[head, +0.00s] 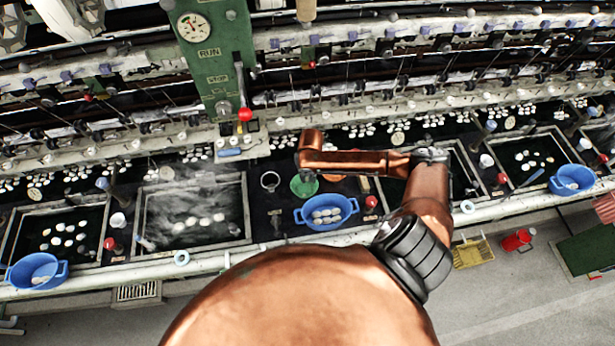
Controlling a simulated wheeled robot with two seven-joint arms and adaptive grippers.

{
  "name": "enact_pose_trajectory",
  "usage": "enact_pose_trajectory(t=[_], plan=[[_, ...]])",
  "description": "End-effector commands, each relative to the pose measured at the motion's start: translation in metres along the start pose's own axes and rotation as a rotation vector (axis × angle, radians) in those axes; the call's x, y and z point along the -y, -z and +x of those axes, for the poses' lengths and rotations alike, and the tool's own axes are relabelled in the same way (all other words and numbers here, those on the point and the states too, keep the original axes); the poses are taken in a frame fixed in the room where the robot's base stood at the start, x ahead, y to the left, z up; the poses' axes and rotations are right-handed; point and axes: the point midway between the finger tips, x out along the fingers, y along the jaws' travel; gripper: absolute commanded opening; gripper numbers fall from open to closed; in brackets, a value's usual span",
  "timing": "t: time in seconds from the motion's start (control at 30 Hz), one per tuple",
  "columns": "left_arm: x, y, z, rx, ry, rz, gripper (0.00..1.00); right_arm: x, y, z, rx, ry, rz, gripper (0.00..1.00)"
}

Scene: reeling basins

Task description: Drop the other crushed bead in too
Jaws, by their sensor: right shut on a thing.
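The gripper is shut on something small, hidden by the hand. I cannot make out a crushed bead anywhere, nor what lies inside the green bowl. A blue two-handled basin (345,222) with several white oval pieces stands just right of and nearer than the bowl. My left gripper is not in view.
Framed water basins lie left (193,240) and right (533,158), with white pieces floating in them. A green control post (215,55) rises behind. More blue basins stand left (38,272) and right (572,180).

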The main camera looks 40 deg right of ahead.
Motion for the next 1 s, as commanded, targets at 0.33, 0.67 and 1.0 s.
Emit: enact_pose_trajectory(t=[0.33,0.67,1.0], plan=[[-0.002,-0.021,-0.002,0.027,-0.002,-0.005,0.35,0.001,0.001,-0.001,-0.001,0.000,-0.002,0.25],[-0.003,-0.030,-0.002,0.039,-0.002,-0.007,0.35,0.001,0.001,-0.001,-0.001,0.000,-0.002,0.35],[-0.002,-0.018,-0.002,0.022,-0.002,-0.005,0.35,0.000,0.001,-0.031,-0.004,0.001,-0.003,0.35]])
